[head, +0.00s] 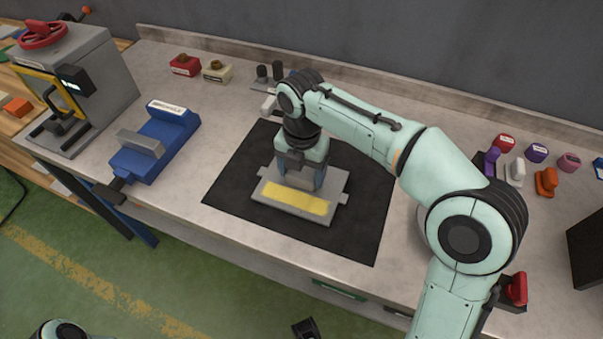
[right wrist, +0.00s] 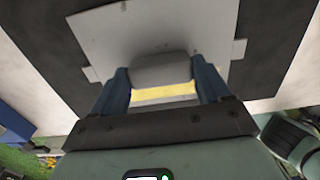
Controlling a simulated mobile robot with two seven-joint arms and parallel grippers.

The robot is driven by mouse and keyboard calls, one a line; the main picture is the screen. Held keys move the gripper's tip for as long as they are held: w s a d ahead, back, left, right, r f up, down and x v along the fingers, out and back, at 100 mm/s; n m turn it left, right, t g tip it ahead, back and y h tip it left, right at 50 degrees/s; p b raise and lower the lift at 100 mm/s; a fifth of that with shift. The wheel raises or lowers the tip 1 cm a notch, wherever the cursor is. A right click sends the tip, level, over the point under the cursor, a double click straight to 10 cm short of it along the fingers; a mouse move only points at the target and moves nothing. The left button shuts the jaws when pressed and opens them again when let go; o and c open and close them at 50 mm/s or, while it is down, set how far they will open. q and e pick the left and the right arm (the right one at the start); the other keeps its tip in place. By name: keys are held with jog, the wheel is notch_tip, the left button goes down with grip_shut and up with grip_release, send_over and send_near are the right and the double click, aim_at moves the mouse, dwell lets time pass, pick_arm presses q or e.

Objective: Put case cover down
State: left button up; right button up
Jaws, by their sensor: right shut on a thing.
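The case cover (head: 298,203) is a flat light grey plate with a yellow stripe and small side tabs. It is over the black mat (head: 235,183) on the bench, level or nearly so; I cannot tell whether it touches the mat. My right gripper (head: 302,178) points down at it from above. In the right wrist view, its two blue fingers are shut on the cover's grey raised grip (right wrist: 161,70), with the plate (right wrist: 150,30) around it. The fingers hide part of the yellow stripe.
A blue vise (head: 152,148) and a grey press with a red handwheel (head: 90,85) stand at the left. Several coloured handled pieces stand at the right. The mat is bare around the cover.

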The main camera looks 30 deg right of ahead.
aim_at(302, 175)
jog(key=shift+f, duration=0.25)
pick_arm(q)
jog(key=shift+f, duration=0.1)
pick_arm(e)
jog(key=shift+f, duration=0.2)
jog(key=o, duration=1.5)
jog(key=shift+r, duration=0.1)
pick_arm(q)
jog(key=r+p, duration=0.1)
jog(key=p, duration=0.1)
jog(key=s+r+p, duration=0.1)
jog(key=r+p, duration=0.1)
jog(key=shift+s+r+g, duration=0.15)
jog(key=shift+g, duration=0.15)
pick_arm(e)
notch_tip(302, 175, up, 12)
jog(key=shift+r, duration=0.1)
